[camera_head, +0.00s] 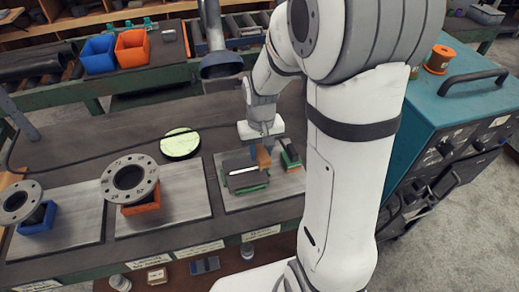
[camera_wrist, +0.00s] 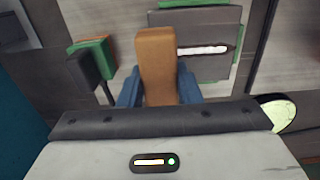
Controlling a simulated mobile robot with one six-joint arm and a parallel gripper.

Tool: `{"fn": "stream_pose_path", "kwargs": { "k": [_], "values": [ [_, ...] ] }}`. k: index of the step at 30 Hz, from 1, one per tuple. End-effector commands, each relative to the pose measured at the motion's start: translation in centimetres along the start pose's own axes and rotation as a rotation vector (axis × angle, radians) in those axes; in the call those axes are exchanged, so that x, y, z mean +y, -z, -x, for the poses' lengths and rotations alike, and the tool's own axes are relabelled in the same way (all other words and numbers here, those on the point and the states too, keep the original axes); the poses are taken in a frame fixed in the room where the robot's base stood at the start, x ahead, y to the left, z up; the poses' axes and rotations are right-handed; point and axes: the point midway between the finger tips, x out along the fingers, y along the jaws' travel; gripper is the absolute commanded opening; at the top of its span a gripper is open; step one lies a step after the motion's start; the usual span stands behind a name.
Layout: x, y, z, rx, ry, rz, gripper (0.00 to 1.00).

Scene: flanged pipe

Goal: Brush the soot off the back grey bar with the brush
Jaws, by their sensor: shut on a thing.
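My gripper (camera_head: 264,145) is shut on the brush, whose brown body (camera_head: 264,158) shows between the blue fingers. In the wrist view the brush (camera_wrist: 157,62) stands between the fingertips (camera_wrist: 158,88) and hides part of the work behind it. Two grey bars lie side by side on the right-hand plate, with a bright white streak along their joint. The back grey bar (camera_head: 238,163) is on the far side; it also shows in the wrist view (camera_wrist: 208,68). The brush is at the bars' right end; I cannot tell whether its bristles touch. Soot cannot be made out clearly.
A green and orange holder with a dark piece (camera_head: 290,156) stands close right of the brush. A flanged pipe (camera_head: 130,180) stands on the middle plate. A pale green disc (camera_head: 181,143) lies behind. A lamp-like hood (camera_head: 221,65) hangs at the back. A teal cabinet (camera_head: 450,100) is right.

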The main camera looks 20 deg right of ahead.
Motion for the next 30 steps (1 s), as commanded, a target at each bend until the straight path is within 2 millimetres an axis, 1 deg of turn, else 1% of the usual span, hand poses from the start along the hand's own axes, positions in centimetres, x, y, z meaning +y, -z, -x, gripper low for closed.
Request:
{"fn": "stream_pose_path", "kwargs": {
  "k": [30],
  "values": [
    [-0.1, 0.0, -3.2, 0.000, 0.000, 0.002, 0.12]
  ]
}}
